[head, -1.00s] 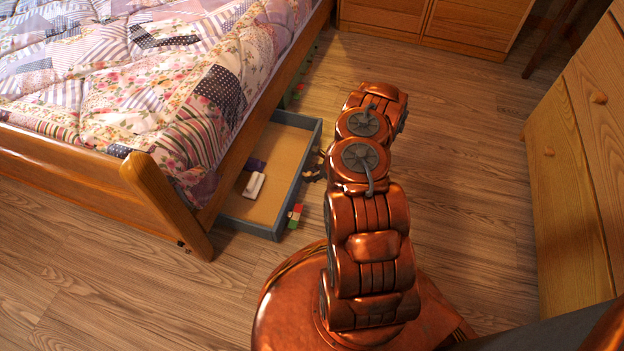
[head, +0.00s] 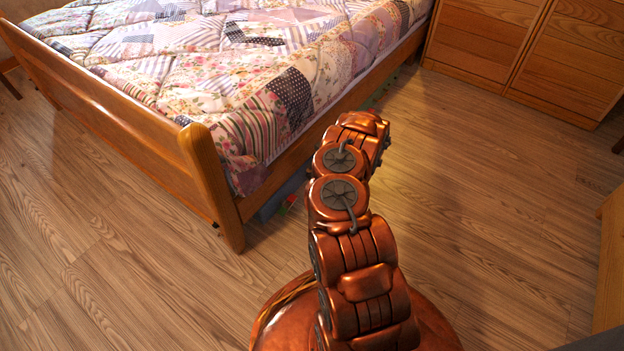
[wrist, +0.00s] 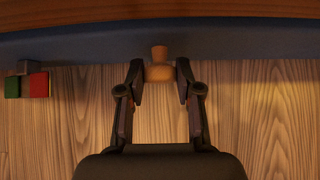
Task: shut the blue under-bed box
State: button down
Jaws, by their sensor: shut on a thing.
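The blue under-bed box shows as a dark blue front panel (wrist: 80,44) across the top of the wrist view, close below the wooden bed rail. In the head view a small part of the box (head: 269,208) shows at the bed's edge, its inside out of sight and the rest hidden by the bed and my arm. A round wooden knob (wrist: 159,52) stands out from its front. My gripper (wrist: 160,72) is shut on this knob, one finger on each side. My arm hides the gripper in the head view.
Small blocks, one red (wrist: 38,85) and one green (wrist: 12,87), lie on the floor left of my gripper, near the box front. The bed's corner post (head: 212,185) stands left of the box. Wooden cabinets (head: 530,50) stand at the back right. The floor between is clear.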

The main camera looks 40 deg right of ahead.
jog(key=shift+w+a, duration=0.2)
jog(key=shift+a, duration=0.05)
jog(key=c, duration=1)
grip_release()
jog(key=shift+o, duration=1.1)
jog(key=shift+d, duration=0.1)
jog(key=shift+r, duration=0.1)
jog(key=v, duration=1.1)
jog(key=shift+s+d+r, duration=0.2)
jog(key=shift+s, duration=0.15)
